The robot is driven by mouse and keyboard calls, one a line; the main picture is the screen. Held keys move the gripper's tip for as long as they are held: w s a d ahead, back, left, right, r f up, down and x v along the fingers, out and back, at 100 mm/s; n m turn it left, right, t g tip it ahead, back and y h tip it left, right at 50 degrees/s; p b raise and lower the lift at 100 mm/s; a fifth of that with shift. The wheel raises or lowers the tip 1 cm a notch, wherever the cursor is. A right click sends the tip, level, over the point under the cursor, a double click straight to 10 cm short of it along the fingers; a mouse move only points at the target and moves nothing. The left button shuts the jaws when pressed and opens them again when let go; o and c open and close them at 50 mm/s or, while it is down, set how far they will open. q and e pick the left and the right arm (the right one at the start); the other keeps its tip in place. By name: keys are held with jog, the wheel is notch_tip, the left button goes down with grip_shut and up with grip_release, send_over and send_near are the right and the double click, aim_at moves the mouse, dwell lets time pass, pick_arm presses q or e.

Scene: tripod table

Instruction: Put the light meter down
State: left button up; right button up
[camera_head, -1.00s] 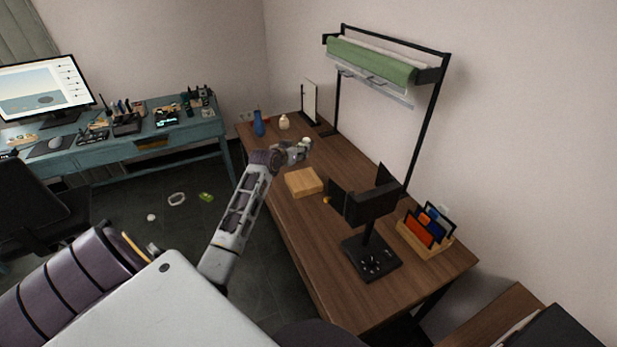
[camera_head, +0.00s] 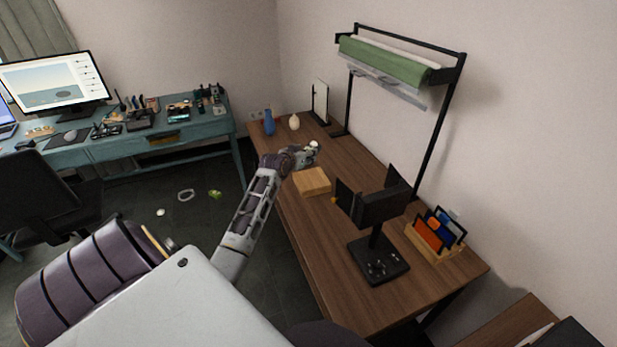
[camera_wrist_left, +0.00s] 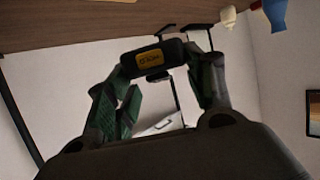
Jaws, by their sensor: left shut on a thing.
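The light meter (camera_wrist_left: 153,60) is a small dark device with a yellow display, held between the fingers of my left gripper (camera_wrist_left: 158,72) in the left wrist view. In the head view my left gripper (camera_head: 306,156) is over the far part of the brown wooden table (camera_head: 335,240), just beyond a light wooden block (camera_head: 312,181). A small pale tip shows at its end, too small to make out. I cannot tell the gap between the meter and the tabletop. My right gripper is not in view.
A blue vase (camera_head: 269,122) and a cream vase (camera_head: 294,122) stand beyond the gripper. A dark panelled lamp-like device (camera_head: 378,262) and a wooden holder with coloured cards (camera_head: 436,243) are nearer. A backdrop stand (camera_head: 436,130) rises at the table's right edge.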

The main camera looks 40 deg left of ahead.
pick_arm(q)
send_over(305, 180)
notch_tip(305, 180, down, 6)
jog(key=shift+r, duration=0.2)
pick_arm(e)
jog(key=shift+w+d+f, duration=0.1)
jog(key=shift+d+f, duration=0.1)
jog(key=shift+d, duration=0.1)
pick_arm(q)
jog(key=shift+f, duration=0.2)
notch_tip(305, 180, down, 2)
jog(key=shift+f+b, duration=0.25)
jog(key=shift+b, duration=0.1)
jog(key=shift+f, duration=0.45)
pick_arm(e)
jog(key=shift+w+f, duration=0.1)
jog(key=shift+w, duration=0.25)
pick_arm(q)
jog(key=shift+f, duration=0.1)
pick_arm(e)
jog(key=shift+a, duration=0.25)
